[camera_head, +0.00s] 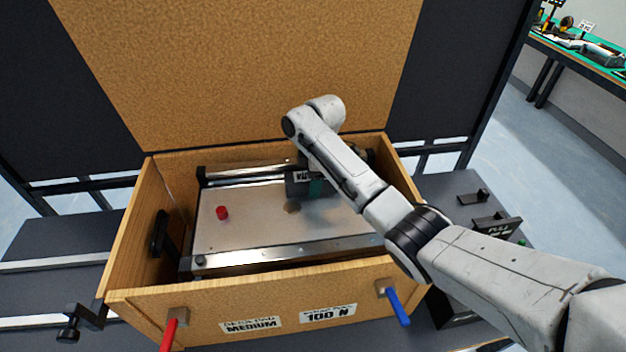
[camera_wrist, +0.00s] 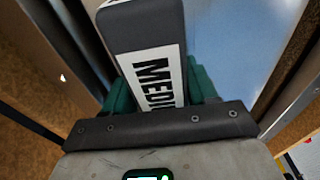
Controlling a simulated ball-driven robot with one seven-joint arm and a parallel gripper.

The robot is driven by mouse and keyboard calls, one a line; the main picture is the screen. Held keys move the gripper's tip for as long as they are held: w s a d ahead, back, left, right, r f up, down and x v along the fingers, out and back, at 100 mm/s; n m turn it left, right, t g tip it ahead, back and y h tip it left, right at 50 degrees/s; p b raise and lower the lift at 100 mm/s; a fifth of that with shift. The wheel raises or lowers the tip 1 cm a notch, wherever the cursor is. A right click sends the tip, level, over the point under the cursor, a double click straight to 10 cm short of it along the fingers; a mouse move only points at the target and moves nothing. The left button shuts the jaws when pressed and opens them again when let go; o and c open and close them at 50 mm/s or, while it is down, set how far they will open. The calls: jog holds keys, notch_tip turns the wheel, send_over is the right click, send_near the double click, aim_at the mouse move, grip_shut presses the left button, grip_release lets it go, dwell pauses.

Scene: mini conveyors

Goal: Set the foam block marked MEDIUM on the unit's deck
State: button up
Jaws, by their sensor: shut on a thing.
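The foam block (camera_wrist: 141,27) is dark grey with a white label reading MEDIUM, partly cut off, in the wrist view. My gripper (camera_wrist: 160,92) is shut on it, with green fingers at its two sides. In the head view the block (camera_head: 295,189) shows beside a green finger of my gripper (camera_head: 316,187), over the right rear part of the unit's pale deck (camera_head: 250,228). The arm hides part of the block and of the deck. I cannot tell whether the block touches the deck.
The unit sits inside an open wooden box (camera_head: 240,301) with walls around it and a tall back panel (camera_head: 240,70). A small red cylinder (camera_head: 222,212) stands on the deck's left. Red (camera_head: 170,335) and blue (camera_head: 398,306) handles project from the box front. The deck's middle front is clear.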

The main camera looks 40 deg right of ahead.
jog(key=shift+f, duration=0.25)
jog(key=shift+f, duration=0.15)
jog(key=o, duration=1.1)
jog(key=shift+c, duration=0.2)
jog(key=r, duration=0.8)
jog(key=d+r, duration=0.1)
jog(key=r, duration=0.3)
jog(key=shift+s+d+r, duration=0.1)
jog(key=shift+s+r, duration=0.05)
jog(key=shift+s, duration=0.25)
